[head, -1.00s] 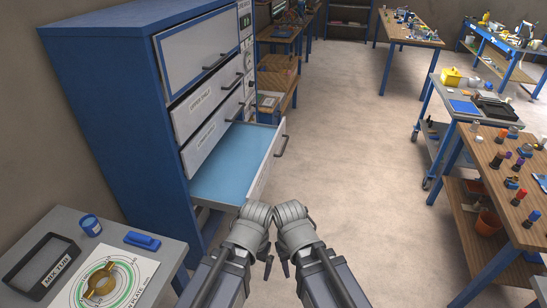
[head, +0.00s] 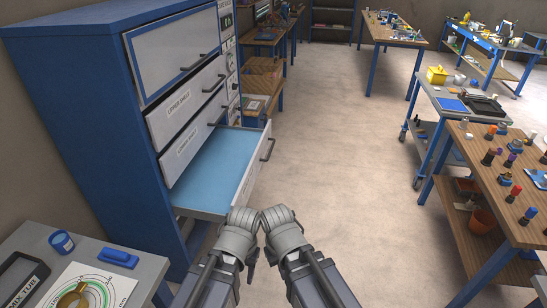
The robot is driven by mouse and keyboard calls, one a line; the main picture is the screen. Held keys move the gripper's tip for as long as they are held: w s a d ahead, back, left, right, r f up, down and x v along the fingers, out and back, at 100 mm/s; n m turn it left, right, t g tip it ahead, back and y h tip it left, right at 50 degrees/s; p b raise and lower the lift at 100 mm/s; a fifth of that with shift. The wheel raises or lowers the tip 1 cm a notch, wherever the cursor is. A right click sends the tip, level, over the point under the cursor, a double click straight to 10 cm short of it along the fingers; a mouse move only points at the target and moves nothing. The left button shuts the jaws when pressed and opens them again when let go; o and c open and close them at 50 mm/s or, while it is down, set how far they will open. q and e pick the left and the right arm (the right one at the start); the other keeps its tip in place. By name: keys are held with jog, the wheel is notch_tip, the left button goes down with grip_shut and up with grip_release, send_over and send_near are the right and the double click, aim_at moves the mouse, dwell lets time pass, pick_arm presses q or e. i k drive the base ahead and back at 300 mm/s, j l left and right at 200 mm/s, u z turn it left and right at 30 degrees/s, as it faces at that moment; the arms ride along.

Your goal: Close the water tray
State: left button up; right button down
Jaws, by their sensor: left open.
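The water tray (head: 217,168) is the lowest drawer of the tall blue cabinet (head: 85,100), with a light blue inside and a pale front panel. It stands pulled well out, and its inside looks empty. Its dark bar handle (head: 268,150) is on the outer face. My left gripper (head: 250,271) hangs below its wrist, in front of the tray's near corner and apart from the handle. It is open and mostly hidden by my own wrist. My right wrist (head: 285,232) is beside the left one; its fingers are hardly visible. Neither gripper visibly holds anything.
Above the tray, two labelled drawers (head: 185,104) sit slightly out, below a large panel (head: 172,48). A grey table (head: 130,262) with a blue cup and a dark tub is at lower left. A cluttered wooden table (head: 500,190) stands right. The floor (head: 345,130) between is clear.

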aim_at(221, 175)
jog(key=i+l, duration=0.15)
jog(key=i, duration=0.4)
jog(key=i+l, duration=0.2)
jog(key=i, duration=0.35)
jog(key=i+l+u, duration=0.1)
jog(key=i, duration=0.45)
